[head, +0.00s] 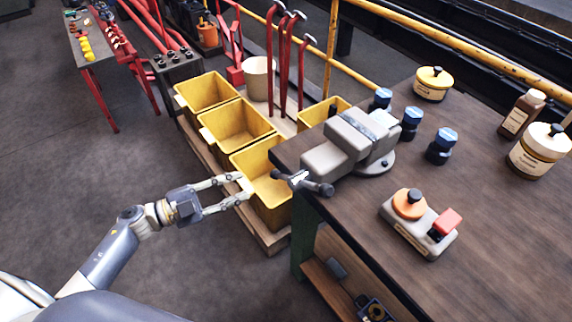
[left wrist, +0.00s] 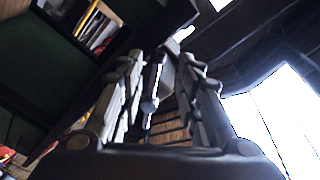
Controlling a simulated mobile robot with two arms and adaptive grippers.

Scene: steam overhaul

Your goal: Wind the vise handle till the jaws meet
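The grey vise (head: 340,150) is mounted at the near left corner of the wooden workbench (head: 480,170). Its handle (head: 306,183), a short grey bar with knobbed ends, sticks out past the bench edge. The gap between the jaws is hard to judge from here. My left gripper (head: 246,189) is open and empty, left of the handle and apart from it, with its fingers pointing toward it. In the left wrist view, the handle (left wrist: 151,88) shows between the two open fingers (left wrist: 158,75), seemingly beyond their tips. My right gripper is not in view.
Yellow bins (head: 237,128) stand on a low pallet left of the bench, just behind and below my left gripper. A device with orange and red knobs (head: 420,222), blue-capped jars (head: 442,146) and bottles (head: 522,112) stand on the bench.

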